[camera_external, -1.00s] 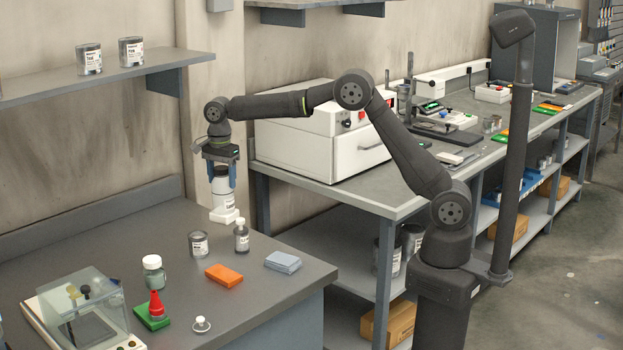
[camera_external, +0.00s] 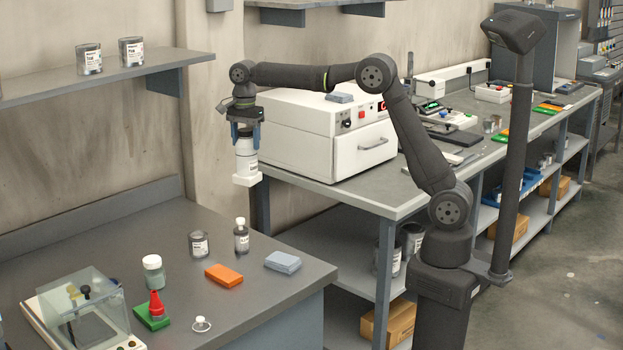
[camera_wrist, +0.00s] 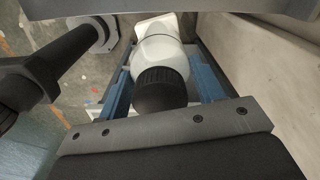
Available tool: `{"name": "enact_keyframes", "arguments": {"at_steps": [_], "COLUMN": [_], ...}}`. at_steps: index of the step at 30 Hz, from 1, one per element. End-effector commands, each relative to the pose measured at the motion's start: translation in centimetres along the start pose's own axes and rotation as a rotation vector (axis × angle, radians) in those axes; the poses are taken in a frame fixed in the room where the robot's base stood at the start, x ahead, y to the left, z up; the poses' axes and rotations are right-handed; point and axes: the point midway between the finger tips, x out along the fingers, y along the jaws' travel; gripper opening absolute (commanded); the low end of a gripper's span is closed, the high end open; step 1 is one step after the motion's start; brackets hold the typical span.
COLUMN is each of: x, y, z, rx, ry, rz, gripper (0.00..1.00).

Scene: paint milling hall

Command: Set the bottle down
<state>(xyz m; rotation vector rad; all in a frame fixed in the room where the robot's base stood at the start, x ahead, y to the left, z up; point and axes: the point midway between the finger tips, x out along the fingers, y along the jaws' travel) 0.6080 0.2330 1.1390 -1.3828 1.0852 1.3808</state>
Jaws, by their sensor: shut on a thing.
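My gripper (camera_external: 245,142) points down and is shut on the bottle's upper part. In the wrist view the bottle's black cap (camera_wrist: 160,88) and white body (camera_wrist: 160,48) sit between the blue fingers of my gripper (camera_wrist: 160,85). The surface under the bottle is hidden in the wrist view.
A white oven (camera_external: 325,140) stands close to my gripper. The front bench's back part is clear.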

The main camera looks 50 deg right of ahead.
Motion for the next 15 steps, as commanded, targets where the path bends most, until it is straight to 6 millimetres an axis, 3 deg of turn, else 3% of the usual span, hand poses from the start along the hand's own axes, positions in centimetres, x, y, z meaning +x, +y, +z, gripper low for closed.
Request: {"name": "enact_keyframes", "arguments": {"at_steps": [3,8,15], "x": [-2.1,-1.8,-1.8], "y": [0.0,0.7,2.5], "z": [0.0,3.2,9.6], "rx": [0.0,-0.11,-0.344], "ry": [0.0,0.0,0.0], "rz": [-0.001,0.002,0.002], "gripper": [0.27,0.27,0.27]}}
